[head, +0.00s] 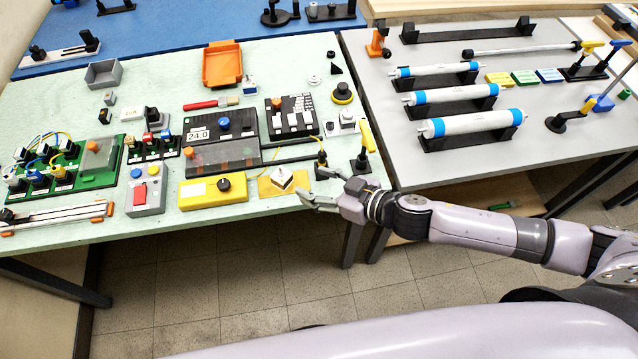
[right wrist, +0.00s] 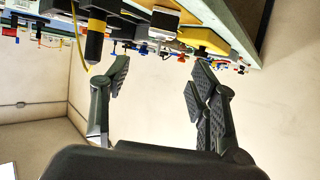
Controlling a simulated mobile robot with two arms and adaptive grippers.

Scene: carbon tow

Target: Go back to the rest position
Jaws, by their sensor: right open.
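My right gripper (head: 318,186) reaches in from the right in the head view. It is open and empty at the front edge of the green-topped table (head: 250,220), near its right corner. Its two fingers stand wide apart in the right wrist view (right wrist: 160,85), with nothing between them. A small white block on a yellow plate (head: 268,186) lies just left of the fingertips. A yellow-handled tool in a black stand (head: 360,163) stands right behind the gripper. My left gripper is in neither view.
A yellow box with a black knob (head: 205,192) and a grey box with a red switch (head: 146,190) lie along the front edge. The grey table (head: 560,150) at right holds several white cylinders. Floor (head: 250,275) is open in front of the green-topped table.

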